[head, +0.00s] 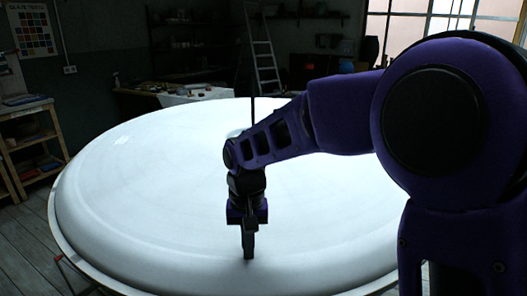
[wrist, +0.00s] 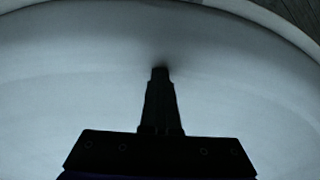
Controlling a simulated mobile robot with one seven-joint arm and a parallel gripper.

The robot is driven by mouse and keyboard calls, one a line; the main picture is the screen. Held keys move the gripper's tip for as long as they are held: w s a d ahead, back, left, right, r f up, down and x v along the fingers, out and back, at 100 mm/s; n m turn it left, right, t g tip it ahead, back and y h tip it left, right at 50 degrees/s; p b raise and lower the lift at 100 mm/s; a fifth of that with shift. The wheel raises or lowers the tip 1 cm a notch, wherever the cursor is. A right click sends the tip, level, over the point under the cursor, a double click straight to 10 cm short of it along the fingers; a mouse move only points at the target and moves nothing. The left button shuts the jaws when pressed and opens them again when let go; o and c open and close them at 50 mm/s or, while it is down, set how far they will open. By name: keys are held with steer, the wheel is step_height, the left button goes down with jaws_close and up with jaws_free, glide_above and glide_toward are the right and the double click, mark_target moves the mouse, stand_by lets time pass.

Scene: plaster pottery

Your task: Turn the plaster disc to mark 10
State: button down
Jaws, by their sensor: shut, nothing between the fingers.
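The plaster disc (head: 150,215) is large, white and round, with a thick rounded rim, and fills the middle of the head view. It also fills most of the wrist view (wrist: 70,75). My gripper (head: 248,256) points straight down over the near part of the disc, a little inside the rim. In the wrist view my gripper (wrist: 160,70) is shut with nothing in it, and a dark shadow on the plaster meets its tips. The tips look at or very close to the surface; I cannot tell if they touch. No numbered mark is readable.
A wooden shelf (head: 28,145) stands at the left. A white table (head: 195,95) with small items and a stepladder (head: 264,60) stand behind the disc. A thin dark upright rod (head: 253,70) rises near the disc's middle. The wooden floor (head: 35,250) shows at the left.

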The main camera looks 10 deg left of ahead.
steer(key=shift+f, duration=0.1)
stand_by(0.3)
steer(key=shift+s+a+f, duration=0.15)
steer(key=shift+a, duration=0.7)
steer(key=shift+d+f, duration=0.1)
steer(key=shift+d, duration=0.2)
steer(key=shift+a+r+p, duration=0.35)
steer(key=shift+r+p, duration=0.4)
steer(key=shift+r, duration=0.15)
steer(key=shift+r+p, duration=2.1)
steer(key=shift+r, duration=0.7)
